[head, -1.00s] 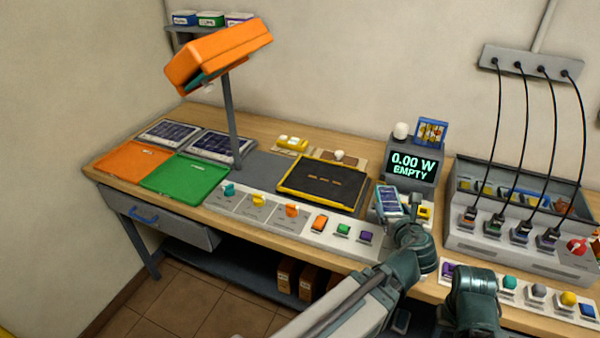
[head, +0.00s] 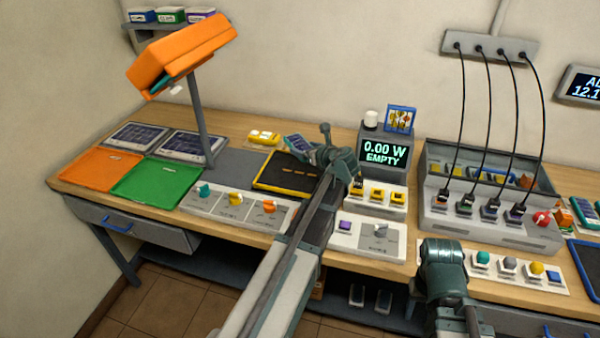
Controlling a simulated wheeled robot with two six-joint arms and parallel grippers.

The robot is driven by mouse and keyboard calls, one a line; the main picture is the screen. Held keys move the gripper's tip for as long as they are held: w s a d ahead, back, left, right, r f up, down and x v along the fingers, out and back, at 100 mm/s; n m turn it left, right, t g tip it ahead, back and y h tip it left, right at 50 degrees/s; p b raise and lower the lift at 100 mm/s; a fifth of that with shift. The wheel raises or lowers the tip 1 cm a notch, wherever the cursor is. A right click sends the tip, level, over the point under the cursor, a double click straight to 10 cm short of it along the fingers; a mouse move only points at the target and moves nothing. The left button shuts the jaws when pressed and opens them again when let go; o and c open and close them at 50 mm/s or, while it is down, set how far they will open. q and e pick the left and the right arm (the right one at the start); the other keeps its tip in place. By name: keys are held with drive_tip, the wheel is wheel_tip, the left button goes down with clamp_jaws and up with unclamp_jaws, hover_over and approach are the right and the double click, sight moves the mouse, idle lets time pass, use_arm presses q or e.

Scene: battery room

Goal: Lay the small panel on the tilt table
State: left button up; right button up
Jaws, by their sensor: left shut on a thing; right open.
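The small panel (head: 299,147), dark blue with a pale frame, is held tilted in my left gripper (head: 326,153). The gripper is shut on it. It is above the back right part of the tilt table (head: 272,186), a black plate with a yellow rim. My gripper and arm hide the table's right part, and I cannot tell whether the panel touches it. My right gripper (head: 441,252) is open and empty at the bench's front edge; its fingertips are hard to make out.
An orange lamp (head: 185,50) on a post stands behind left. Two larger panels (head: 192,144) lie beyond the orange tray (head: 100,169) and green tray (head: 156,181). A display (head: 384,153) reads 0.00 W EMPTY. A knob strip (head: 236,204) runs along the front. A cabled box (head: 487,225) stands right.

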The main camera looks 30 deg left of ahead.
sight(305, 178)
use_arm(q)
drive_tip(key=shift+f+b, duration=5.1)
drive_tip(key=shift+b, duration=0.05)
drive_tip(key=shift+r, duration=0.15)
drive_tip(key=o, duration=1.1)
drive_tip(key=shift+f, duration=0.25)
drive_tip(key=shift+o, duration=1.4)
drive_tip(key=shift+r, duration=0.1)
